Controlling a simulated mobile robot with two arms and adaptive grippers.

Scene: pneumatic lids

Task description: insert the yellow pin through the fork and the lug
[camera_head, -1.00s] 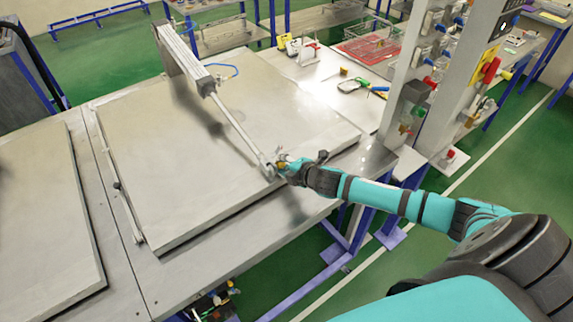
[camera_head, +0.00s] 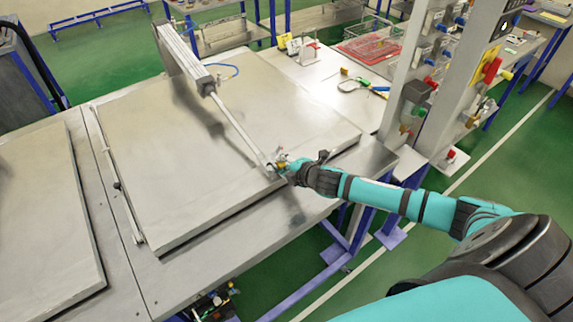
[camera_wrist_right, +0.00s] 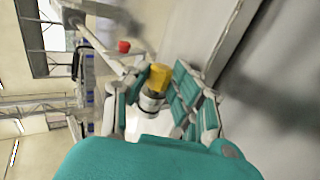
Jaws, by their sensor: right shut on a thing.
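The yellow pin (camera_wrist_right: 158,78) shows its yellow head between the teal fingers of my right gripper (camera_wrist_right: 152,98) in the right wrist view. The gripper is shut on it. In the head view the right gripper (camera_head: 281,166) is at the lower end of the cylinder rod (camera_head: 238,128), by the front right edge of the lid. The fork (camera_head: 270,168) at the rod's end is small and partly covered by the gripper. The lug is hidden or too small to make out. I cannot tell whether the pin is in the fork. My left gripper is not in view.
The pneumatic cylinder (camera_head: 183,55) slants above the large metal lid (camera_head: 180,180). A post with valves (camera_head: 415,105) stands to the right of the lid. Tools (camera_head: 362,86) lie on the table behind. The lid's middle is clear.

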